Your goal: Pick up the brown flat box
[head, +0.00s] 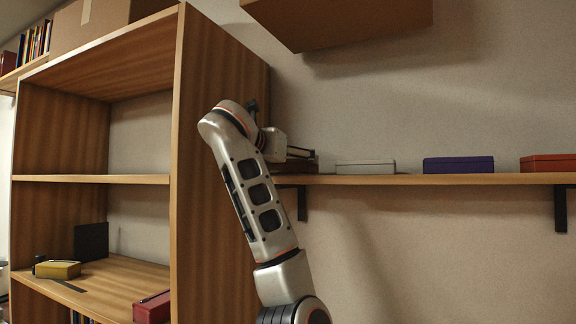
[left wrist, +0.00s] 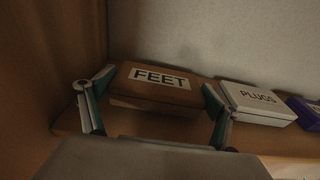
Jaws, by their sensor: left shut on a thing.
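The brown flat box (left wrist: 150,87) has a white label reading FEET and sits on the wall shelf in the left wrist view. In the head view only part of the brown box (head: 304,164) shows, behind my left gripper (head: 286,152). In the left wrist view the two fingers of my left gripper (left wrist: 160,84) are on the left and right sides of the box, shut on it. The box looks level and at shelf height; I cannot tell any gap under it. My right gripper is in neither view.
On the wall shelf (head: 430,179), right of the brown box, are a white box labelled PLUGS (left wrist: 258,99), a purple box (head: 458,164) and a red box (head: 548,163). A tall wooden bookcase (head: 205,200) stands close on the left. A wooden cabinet (head: 340,20) hangs above.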

